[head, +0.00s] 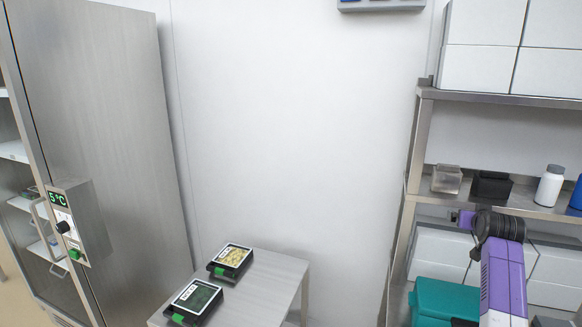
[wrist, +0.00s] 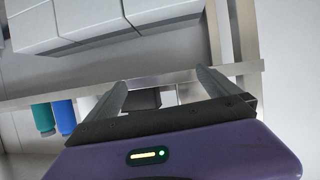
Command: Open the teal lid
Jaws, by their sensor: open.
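A teal lid or casing (head: 440,300) shows at the lower right of the head view, cut off by the bottom edge and partly behind my purple arm. I cannot tell how far it is open, and no handle shows. It is not recognisable in the wrist view. My gripper (wrist: 161,88) is open and empty in the wrist view, its two grey fingers wide apart and pointing toward a shelf. In the head view my arm stands in front of the rack, to the right of the teal part, and the fingers cannot be made out.
A steel rack (head: 425,95) holds white boxes (head: 485,68), a clear container (head: 447,179), a dark container (head: 491,186) and a white bottle (head: 549,186). A table (head: 262,295) carries two black trays. A steel cabinet (head: 110,130) stands left. Bare wall lies between.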

